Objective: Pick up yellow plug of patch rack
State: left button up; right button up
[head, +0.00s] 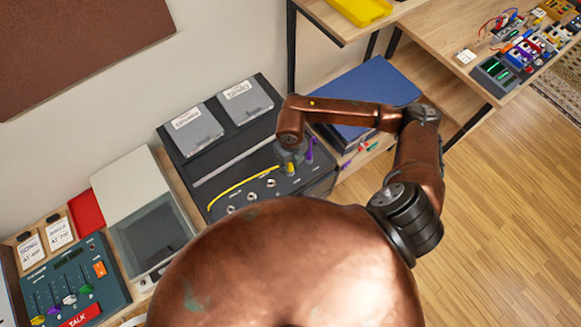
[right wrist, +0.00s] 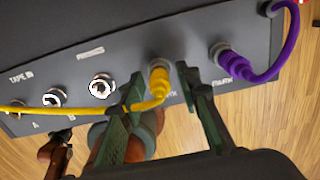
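The patch rack (head: 326,184) is a dark unit with a sloped front panel, with a row of jacks along it. The yellow plug (right wrist: 158,82) sits in a jack of this panel in the right wrist view, its yellow cable (head: 240,185) running left along the panel. My right gripper (head: 291,157) is at the panel in the head view. In the right wrist view its green fingers (right wrist: 161,80) stand on either side of the yellow plug with visible gaps, so it is open. The head view shows the plug only partly, below the gripper. My left gripper is not in view.
A purple plug (right wrist: 230,62) with its cable is in the jack right of the yellow one, close to the right finger. Bare jacks (right wrist: 102,86) lie to the left. A blue binder-like object (head: 368,90) lies right of the rack; a mixer panel (head: 75,275) is at left.

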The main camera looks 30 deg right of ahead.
grip_shut()
jog(key=shift+r, duration=0.1)
dwell(0.3)
jog(key=shift+r, duration=0.6)
jog(key=s+a+r+b, duration=0.2)
jog(key=s+a+r, duration=0.4)
jog(key=s+r, duration=0.5)
jog(key=shift+s+r, duration=0.35)
jog(key=shift+s, duration=0.45)
